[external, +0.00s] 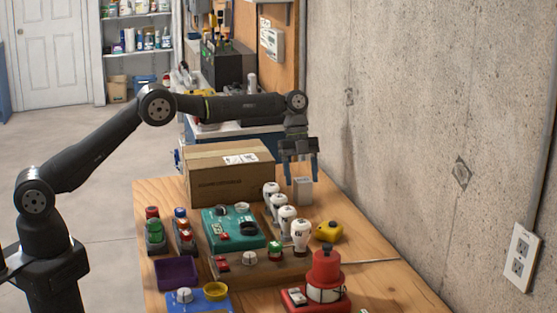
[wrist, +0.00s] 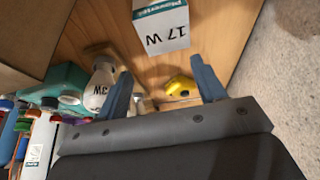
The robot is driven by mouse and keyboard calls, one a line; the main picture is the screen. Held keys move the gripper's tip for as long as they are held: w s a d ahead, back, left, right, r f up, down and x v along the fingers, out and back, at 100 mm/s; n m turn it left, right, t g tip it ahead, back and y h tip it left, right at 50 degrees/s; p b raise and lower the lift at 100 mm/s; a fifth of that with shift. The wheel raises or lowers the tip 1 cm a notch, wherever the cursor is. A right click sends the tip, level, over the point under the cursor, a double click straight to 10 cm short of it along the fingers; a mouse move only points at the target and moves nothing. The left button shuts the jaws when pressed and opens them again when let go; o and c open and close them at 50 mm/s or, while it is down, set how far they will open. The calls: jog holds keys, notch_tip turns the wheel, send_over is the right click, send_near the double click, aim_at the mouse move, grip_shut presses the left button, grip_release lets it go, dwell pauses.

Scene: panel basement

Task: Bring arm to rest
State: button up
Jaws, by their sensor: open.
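My gripper (external: 300,170) hangs pointing down over the far right part of the wooden table (external: 375,285), its two blue fingers apart. In the wrist view my gripper (wrist: 160,85) is open with nothing between its fingers. A small white and teal box (wrist: 162,25) marked "17 W" stands just beyond the fingertips; the same box (external: 303,190) shows below the gripper in the external view. A white bulb (wrist: 103,78) is left of the fingers, and a yellow item (wrist: 181,85) lies between them lower down, apart from the gripper.
A cardboard box (external: 228,177) stands left of my gripper. White bulbs in a row (external: 300,235), a teal panel (external: 232,230), a red device (external: 326,272) and a purple tray (external: 177,273) crowd the table. A concrete wall (external: 410,110) rises close at the right.

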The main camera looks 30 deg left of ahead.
jog(key=s+d+r, duration=0.3)
jog(key=s+r, duration=0.2)
jog(key=s, duration=0.3)
jog(key=s+d+f+n+t+h, duration=0.15)
jog(key=s+d+n, duration=0.35)
jog(key=s+d, duration=0.55)
jog(key=s+d+n+t, duration=0.2)
jog(key=s+d+n, duration=0.35)
jog(key=d, duration=0.85)
jog(key=shift+m, duration=0.75)
jog(key=f, duration=0.6)
jog(key=s+f, duration=0.1)
jog(key=f, duration=0.2)
jog(key=shift+s+f, duration=0.1)
jog(key=shift+f, duration=0.05)
jog(key=shift+a, duration=0.1)
jog(key=shift+c, duration=1.1)
